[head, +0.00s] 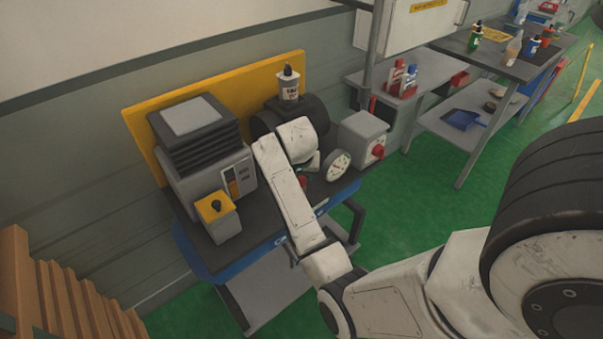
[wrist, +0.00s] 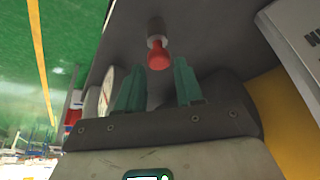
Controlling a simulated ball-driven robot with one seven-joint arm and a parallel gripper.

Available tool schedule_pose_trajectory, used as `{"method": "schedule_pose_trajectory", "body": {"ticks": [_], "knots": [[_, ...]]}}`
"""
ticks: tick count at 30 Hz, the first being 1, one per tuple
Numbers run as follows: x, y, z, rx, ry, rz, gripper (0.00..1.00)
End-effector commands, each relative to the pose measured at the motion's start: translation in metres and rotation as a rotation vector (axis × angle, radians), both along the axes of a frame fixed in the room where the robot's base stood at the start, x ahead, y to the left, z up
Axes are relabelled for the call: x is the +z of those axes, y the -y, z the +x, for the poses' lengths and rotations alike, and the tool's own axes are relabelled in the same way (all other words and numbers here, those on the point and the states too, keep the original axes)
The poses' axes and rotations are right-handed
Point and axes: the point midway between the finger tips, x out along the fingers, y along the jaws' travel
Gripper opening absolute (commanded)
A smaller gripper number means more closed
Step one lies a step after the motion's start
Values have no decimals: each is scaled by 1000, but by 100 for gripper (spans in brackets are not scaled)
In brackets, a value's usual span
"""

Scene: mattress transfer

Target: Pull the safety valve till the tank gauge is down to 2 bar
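The safety valve shows in the wrist view as a red knob (wrist: 158,57) on a short grey stem. A small part of red (head: 303,183) shows in the head view below my gripper, mostly hidden by my arm. My gripper (wrist: 155,72) has its two green fingers apart, with nothing between them. The knob appears just beyond the fingertips, roughly centred between them; I see no contact. In the head view, my gripper (head: 311,162) is partly hidden behind my wrist. The white round gauge (head: 338,166) is right of it; its reading is too small to tell. The dark tank (head: 265,124) is behind my wrist.
A grey machine (head: 205,165) and a yellow-topped box (head: 217,218) stand left on the bench. A bottle (head: 289,83) stands on the tank. A grey box with a red switch (head: 361,135) is right of the gauge. A shelf table (head: 470,128) stands farther right.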

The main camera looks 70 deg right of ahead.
Motion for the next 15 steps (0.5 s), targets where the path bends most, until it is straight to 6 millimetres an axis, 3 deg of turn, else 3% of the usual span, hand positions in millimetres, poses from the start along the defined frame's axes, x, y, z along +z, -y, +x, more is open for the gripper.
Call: {"method": "schedule_pose_trajectory", "body": {"ticks": [5, 15], "knots": [[0, 0, 0, 0, 0, 0, 54], [5, -2, 0, 1, 1, -1, 54]]}}
